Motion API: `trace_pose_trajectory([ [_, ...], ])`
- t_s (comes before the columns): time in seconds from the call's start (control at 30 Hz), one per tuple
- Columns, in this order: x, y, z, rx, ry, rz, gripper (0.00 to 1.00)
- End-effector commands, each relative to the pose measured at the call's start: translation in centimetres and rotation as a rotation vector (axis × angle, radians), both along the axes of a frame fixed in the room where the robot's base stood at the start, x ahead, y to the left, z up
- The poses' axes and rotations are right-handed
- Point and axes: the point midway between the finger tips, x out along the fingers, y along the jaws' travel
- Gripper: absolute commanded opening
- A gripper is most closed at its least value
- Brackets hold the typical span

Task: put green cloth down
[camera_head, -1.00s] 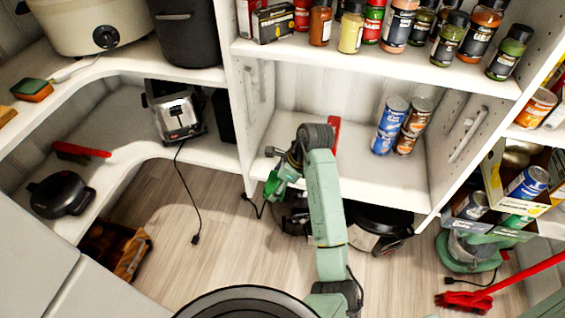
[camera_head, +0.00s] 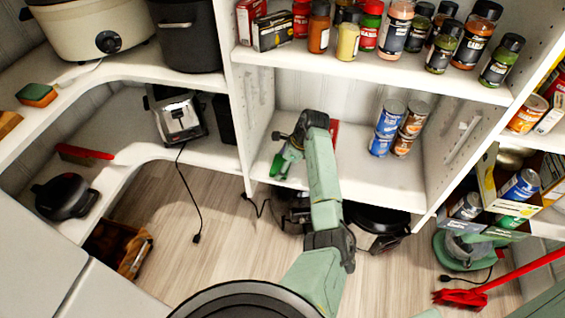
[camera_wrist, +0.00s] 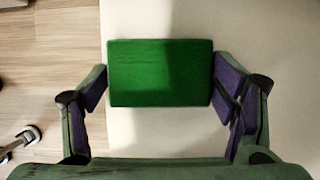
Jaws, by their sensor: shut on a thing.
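The green cloth (camera_wrist: 160,58) is a flat bright green rectangle in the middle of the wrist view. My gripper (camera_wrist: 161,86) is shut on it, with the purple-padded fingers at its left and right ends. In the head view the cloth (camera_head: 278,166) is a small green patch at my gripper (camera_head: 284,160), over the left front part of the lower middle shelf (camera_head: 370,180). The white shelf surface lies beneath the cloth in the wrist view. I cannot tell whether the cloth touches it.
Blue cans (camera_head: 386,130) and brown-labelled cans (camera_head: 409,130) stand at the shelf's right. A red item (camera_head: 335,130) is partly hidden behind my arm. Upright panels bound the shelf on both sides. The shelf between my arm and the cans is clear.

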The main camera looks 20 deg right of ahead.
Motion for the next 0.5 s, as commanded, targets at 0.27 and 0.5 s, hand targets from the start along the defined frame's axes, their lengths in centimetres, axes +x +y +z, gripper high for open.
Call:
trace_pose_trajectory([
  [0.27,0.02,-0.03,-0.18,-0.001,-0.001,0.001,0.38],
  [0.5,0.02,-0.01,-0.09,-0.001,-0.001,0.001,0.94],
])
